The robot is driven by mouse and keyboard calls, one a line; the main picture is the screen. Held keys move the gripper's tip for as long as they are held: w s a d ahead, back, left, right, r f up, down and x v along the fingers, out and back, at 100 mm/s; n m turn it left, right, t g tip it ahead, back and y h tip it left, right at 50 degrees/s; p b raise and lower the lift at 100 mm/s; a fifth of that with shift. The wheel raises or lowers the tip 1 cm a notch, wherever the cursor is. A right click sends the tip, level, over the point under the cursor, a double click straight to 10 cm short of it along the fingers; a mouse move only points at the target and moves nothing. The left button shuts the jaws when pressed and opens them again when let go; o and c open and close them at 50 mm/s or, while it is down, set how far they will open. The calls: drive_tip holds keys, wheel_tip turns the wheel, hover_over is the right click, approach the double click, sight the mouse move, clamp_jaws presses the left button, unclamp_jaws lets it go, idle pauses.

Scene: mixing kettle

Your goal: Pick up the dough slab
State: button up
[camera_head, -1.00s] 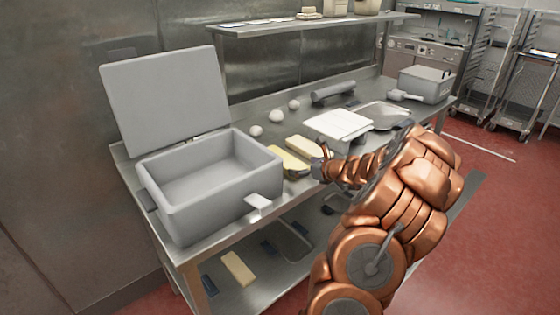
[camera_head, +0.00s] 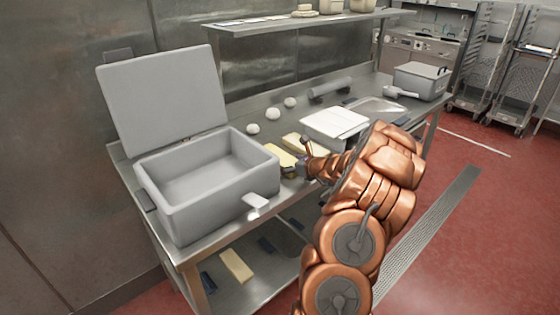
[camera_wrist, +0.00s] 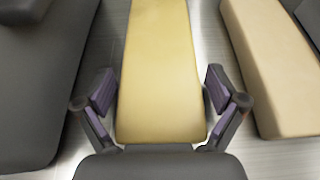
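A yellow dough slab (camera_wrist: 160,70) lies on the steel table, straight ahead in the wrist view. In the head view the yellow slab (camera_head: 279,155) is partly hidden by my arm. My gripper (camera_wrist: 158,88) is open, with one finger on each side of the slab and small gaps visible between the pads and its sides. A second, paler slab (camera_wrist: 272,70) lies to the right in the wrist view; it also shows in the head view (camera_head: 300,143).
A grey open kettle (camera_head: 208,190) with its lid raised stands left of the slabs. White balls (camera_head: 253,128), a grey cylinder (camera_head: 330,88) and a white board (camera_head: 336,123) lie behind. Another slab (camera_head: 236,266) is on the lower shelf.

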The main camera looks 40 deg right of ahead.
drive_tip(key=shift+a+f, duration=0.1)
drive_tip(key=shift+f, duration=0.05)
drive_tip(key=c, duration=1.4)
drive_tip(key=shift+r, duration=0.5)
drive_tip(key=r, duration=0.1)
drive_tip(key=r+b, duration=0.1)
drive_tip(key=r, duration=0.1)
drive_tip(key=shift+s, duration=0.35)
drive_tip(key=s+a+r+b, duration=0.1)
drive_tip(key=s+a+b, duration=0.1)
drive_tip(key=s, duration=1.3)
drive_tip(key=shift+r+b, duration=0.2)
drive_tip(key=shift+b, duration=0.2)
drive_tip(key=shift+a, duration=0.1)
